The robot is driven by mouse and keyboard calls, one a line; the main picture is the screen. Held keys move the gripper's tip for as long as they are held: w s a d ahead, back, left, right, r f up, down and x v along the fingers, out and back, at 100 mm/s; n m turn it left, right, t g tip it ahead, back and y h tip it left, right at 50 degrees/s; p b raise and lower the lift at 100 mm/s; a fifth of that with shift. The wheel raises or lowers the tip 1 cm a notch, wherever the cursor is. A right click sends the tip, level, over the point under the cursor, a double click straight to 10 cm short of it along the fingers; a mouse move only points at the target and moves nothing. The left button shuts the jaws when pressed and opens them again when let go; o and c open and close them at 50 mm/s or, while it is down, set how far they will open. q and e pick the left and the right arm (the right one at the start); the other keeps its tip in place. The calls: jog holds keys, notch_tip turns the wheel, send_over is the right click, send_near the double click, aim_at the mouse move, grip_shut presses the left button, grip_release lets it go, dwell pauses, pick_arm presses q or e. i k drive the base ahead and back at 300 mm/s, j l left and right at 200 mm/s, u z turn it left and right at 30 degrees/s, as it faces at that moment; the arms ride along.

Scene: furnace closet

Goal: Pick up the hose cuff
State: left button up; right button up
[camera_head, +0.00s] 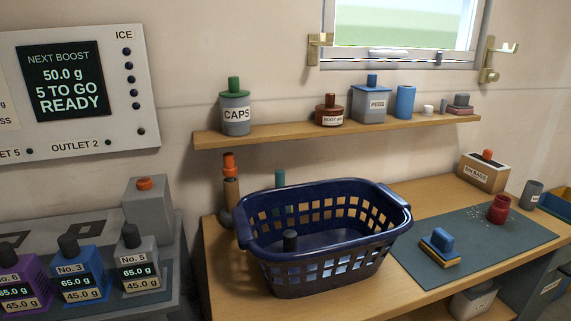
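No thing in view is labelled as a hose cuff, and I cannot tell for sure which one it is. A short dark cylinder (290,241) shows inside the dark blue laundry basket (325,276); its lower part is hard to make out. A small red ribbed-looking piece (498,210) stands on the dark mat (480,248) at the right. A grey cylinder (533,194) stands beyond the mat's right end. Neither of my grippers is in view.
The basket stands on a wooden bench (435,203). A blue and yellow brush-like block (440,246) lies on the mat. An orange-topped bottle (231,178) stands behind the basket. A shelf (340,129) with jars overhangs the back. Labelled bottles (80,272) stand at left.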

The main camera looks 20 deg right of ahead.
aim_at(498, 211)
jog(key=z, duration=1.95)
jog(key=i+l+u, duration=0.1)
jog(key=l, duration=0.25)
jog(key=i+l, duration=0.3)
jog(key=i+l+u, duration=0.15)
jog(key=l, duration=0.2)
jog(key=i+l+u, duration=0.1)
jog(key=l, duration=0.25)
jog(key=i+l+u, duration=0.1)
jog(key=i+l, duration=0.15)
jog(key=l, duration=0.15)
jog(key=i+l, duration=0.15)
jog(key=l, duration=0.25)
jog(key=i+l+u, duration=0.15)
jog(key=l, duration=0.25)
jog(key=i+l+u, duration=0.1)
jog(key=l, duration=0.3)
